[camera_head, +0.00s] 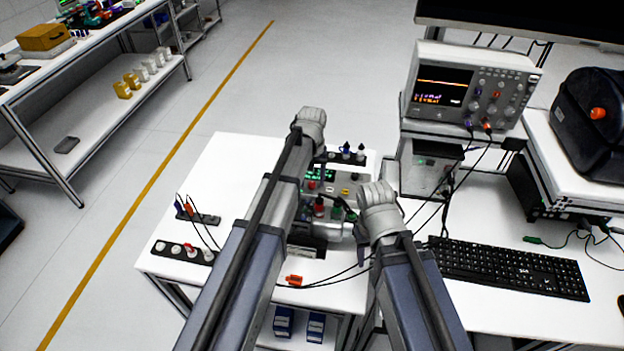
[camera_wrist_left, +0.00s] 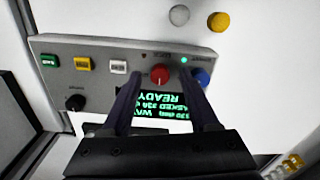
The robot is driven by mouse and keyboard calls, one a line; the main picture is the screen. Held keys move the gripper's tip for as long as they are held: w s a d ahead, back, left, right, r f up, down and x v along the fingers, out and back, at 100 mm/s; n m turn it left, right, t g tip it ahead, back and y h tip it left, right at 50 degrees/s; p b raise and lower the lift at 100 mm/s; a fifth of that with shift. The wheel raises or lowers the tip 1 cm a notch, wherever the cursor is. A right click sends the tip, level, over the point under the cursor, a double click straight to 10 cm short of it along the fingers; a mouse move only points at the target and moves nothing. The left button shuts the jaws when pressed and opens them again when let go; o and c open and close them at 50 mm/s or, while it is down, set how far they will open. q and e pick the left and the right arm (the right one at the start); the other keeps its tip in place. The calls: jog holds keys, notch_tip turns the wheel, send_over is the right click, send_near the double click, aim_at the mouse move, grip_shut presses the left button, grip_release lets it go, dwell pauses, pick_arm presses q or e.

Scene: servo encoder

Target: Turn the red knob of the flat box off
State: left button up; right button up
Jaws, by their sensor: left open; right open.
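The flat box is grey; its panel (camera_wrist_left: 100,51) fills the upper part of the left wrist view, and it also shows in the head view (camera_head: 336,181). Its red knob (camera_wrist_left: 160,74) has a pale pointer mark and also shows in the head view (camera_head: 312,184). My left gripper (camera_wrist_left: 160,82) is open, its two dark fingers on either side of the red knob in that view; I cannot tell whether they touch it. A lit green display, partly hidden by the fingers, reads READY upside down. My right gripper (camera_head: 366,226) points down to the box's right, mostly hidden by its wrist.
The panel also has a blue knob (camera_wrist_left: 201,77), a black knob (camera_wrist_left: 75,102), and green, yellow (camera_wrist_left: 83,64) and white (camera_wrist_left: 118,67) buttons. Cables run over the white table (camera_head: 222,160). An oscilloscope (camera_head: 470,88) and keyboard (camera_head: 508,268) stand to the right.

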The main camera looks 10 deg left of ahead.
aim_at(312, 183)
pick_arm(q)
jog(key=shift+r+p, duration=3.5)
jog(key=shift+r, duration=0.2)
pick_arm(e)
notch_tip(312, 183, up, 7)
jog(key=shift+r, duration=0.2)
